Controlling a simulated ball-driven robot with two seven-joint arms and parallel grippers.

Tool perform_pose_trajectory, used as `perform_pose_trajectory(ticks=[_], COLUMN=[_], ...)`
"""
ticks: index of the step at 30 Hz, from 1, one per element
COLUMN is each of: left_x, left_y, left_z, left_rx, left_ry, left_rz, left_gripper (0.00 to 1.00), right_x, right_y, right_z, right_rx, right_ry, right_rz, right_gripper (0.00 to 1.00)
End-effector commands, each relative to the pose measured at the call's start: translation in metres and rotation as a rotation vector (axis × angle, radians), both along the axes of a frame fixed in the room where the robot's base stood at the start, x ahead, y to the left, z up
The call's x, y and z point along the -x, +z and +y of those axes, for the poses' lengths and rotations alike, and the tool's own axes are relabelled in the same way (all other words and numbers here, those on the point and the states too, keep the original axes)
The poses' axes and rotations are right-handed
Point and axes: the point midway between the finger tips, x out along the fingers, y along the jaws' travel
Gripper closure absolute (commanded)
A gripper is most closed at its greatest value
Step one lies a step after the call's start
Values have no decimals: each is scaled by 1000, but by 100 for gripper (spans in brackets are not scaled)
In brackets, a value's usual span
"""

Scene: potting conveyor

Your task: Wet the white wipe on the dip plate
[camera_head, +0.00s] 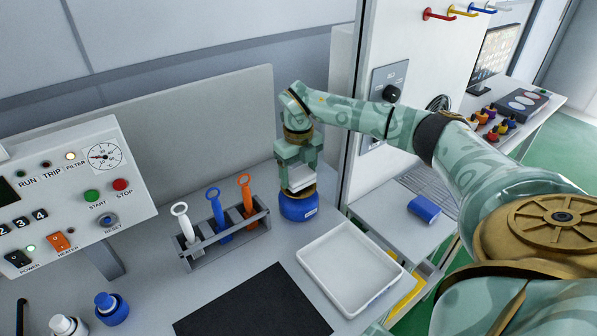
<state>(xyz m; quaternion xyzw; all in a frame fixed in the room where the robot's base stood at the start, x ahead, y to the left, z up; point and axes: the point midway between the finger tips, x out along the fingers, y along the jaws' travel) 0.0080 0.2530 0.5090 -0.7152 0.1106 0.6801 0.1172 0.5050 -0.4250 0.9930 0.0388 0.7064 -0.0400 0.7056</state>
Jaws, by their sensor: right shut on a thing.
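My right gripper (299,172) points down and is shut on the white wipe (301,182), a folded white pad between its fingers. The wipe is right at the top of a round blue can (299,208), over its brass-coloured dip plate (302,194). The wipe and fingers hide most of the plate. The wipe appears to touch the plate, but I cannot tell how firmly. My left gripper is not in view.
A rack (226,240) with white, blue and orange-handled tools stands left of the can. An empty white tray (350,268) lies in front to the right, beside a black mat (252,305). A control panel (75,195) stands at left. A white cabinet wall (352,110) rises behind my right arm.

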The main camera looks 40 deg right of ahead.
Motion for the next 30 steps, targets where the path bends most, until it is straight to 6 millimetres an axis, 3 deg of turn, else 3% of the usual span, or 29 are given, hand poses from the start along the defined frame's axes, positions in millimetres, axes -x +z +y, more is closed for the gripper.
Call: perform_pose_trajectory(ticks=[30], left_x=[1], left_y=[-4], left_z=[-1], left_rx=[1], left_ry=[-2], left_rz=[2], left_gripper=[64], right_x=[0], right_y=[-12], right_z=[0], right_rx=[0], right_ry=[0], right_rz=[1], right_gripper=[51])
